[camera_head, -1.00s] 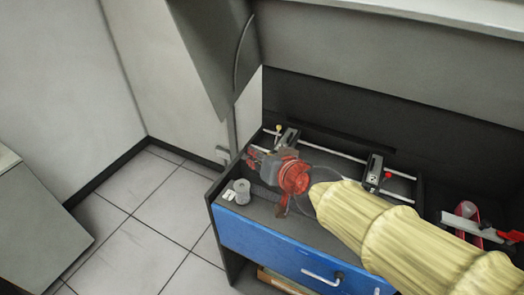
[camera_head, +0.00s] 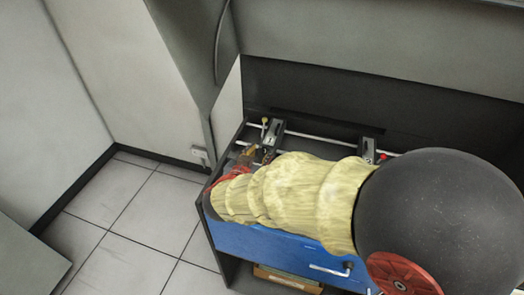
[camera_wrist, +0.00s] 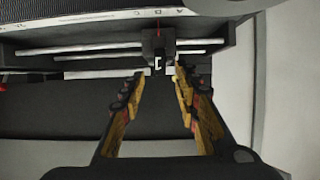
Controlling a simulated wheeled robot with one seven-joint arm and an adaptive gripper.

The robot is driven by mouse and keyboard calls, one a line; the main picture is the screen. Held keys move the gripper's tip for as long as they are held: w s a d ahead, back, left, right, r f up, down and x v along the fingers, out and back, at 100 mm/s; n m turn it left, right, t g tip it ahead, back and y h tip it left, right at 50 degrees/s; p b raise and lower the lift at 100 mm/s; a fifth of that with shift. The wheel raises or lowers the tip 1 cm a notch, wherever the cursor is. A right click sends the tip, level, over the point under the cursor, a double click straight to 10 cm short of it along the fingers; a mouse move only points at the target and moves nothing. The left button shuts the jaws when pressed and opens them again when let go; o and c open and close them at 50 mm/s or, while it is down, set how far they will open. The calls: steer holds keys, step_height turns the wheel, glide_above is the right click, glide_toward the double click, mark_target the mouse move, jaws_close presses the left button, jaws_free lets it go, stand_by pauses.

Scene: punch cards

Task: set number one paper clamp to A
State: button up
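Two dark paper clamps sit on pale rails at the back of the bench. The left clamp (camera_head: 272,136) has a yellowish knob; the right clamp (camera_head: 369,151) has a red knob. In the wrist view one clamp (camera_wrist: 158,44) stands just beyond my fingertips, roughly in line with the gap; it appears to be the left one. Its number is not readable. My gripper (camera_wrist: 160,72) is open and empty, with a finger either side of the gap and no clear contact. In the head view my gripper (camera_head: 248,156) is partly hidden by my arm, close to the left clamp.
A strip with printed letters (camera_wrist: 100,18) runs behind the rails, including what looks like A. The blue drawer front (camera_head: 270,247) has a white handle. The dark back panel (camera_head: 330,92) rises behind the rails. My arm hides much of the bench top.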

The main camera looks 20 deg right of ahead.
mark_target(264, 148)
steer(key=shift+b+x, duration=0.6)
steer(key=shift+x, duration=1.7)
steer(key=c, duration=0.8)
jaws_close()
